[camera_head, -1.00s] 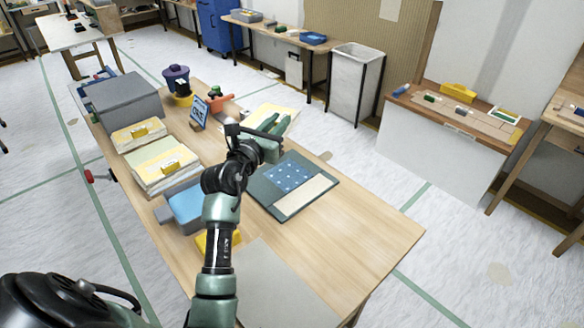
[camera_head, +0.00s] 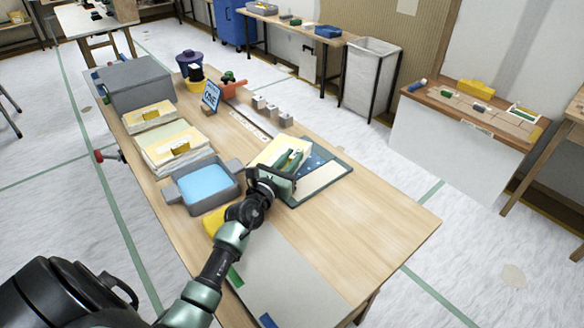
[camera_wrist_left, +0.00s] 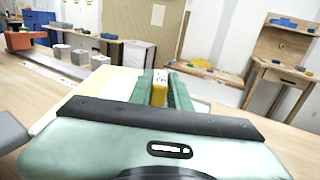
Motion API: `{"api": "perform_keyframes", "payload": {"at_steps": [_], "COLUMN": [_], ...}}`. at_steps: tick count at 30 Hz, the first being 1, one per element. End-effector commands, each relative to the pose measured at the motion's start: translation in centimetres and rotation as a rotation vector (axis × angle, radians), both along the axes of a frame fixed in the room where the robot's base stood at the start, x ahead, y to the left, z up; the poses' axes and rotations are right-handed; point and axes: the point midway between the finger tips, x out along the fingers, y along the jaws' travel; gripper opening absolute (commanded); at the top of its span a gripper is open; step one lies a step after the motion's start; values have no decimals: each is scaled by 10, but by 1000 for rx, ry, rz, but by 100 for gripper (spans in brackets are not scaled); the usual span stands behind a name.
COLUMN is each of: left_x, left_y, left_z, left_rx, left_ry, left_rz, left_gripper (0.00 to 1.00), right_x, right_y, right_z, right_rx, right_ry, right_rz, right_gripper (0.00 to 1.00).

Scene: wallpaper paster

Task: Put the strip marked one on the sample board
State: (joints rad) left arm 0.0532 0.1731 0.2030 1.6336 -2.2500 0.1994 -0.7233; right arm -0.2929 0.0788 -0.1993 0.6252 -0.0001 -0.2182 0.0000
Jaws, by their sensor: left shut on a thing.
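My left gripper (camera_head: 288,163) has green fingers and is shut on a yellow tab (camera_wrist_left: 158,92) of a pale cream strip (camera_head: 268,153). The strip also shows in the left wrist view (camera_wrist_left: 100,88), beneath and beside the fingers. It hangs over the left part of the dark green sample board (camera_head: 346,171); I cannot tell whether it touches. A blue dotted panel (camera_head: 314,163) and a bare beige panel (camera_head: 321,177) show on the board. A blue sign reading "ONE" (camera_head: 211,96) stands farther back. My right gripper is not in view.
A grey tray with blue contents (camera_head: 207,188) sits left of my gripper. Stacked sheets with yellow tabs (camera_head: 177,147) and a grey box (camera_head: 134,85) stand behind it. Small grey blocks (camera_head: 272,110) line a strip at the back. The table's right side is clear.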

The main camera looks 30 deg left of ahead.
Motion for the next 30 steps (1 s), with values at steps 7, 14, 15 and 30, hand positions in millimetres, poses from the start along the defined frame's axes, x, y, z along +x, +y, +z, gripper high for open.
{"api": "perform_keyframes", "payload": {"at_steps": [7,14,15,30], "left_x": [0,0,0,0], "left_y": [0,0,0,0], "left_z": [-19,-20,-22,-18], "left_rx": [1,0,0,0], "left_ry": [-4,-3,-3,-1], "left_rz": [0,0,0,0], "left_gripper": [0,0,0,40], "right_x": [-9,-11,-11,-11], "right_y": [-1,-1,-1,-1], "right_z": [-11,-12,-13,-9], "right_rx": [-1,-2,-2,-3], "right_ry": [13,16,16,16], "right_rz": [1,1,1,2], "right_gripper": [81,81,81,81]}}
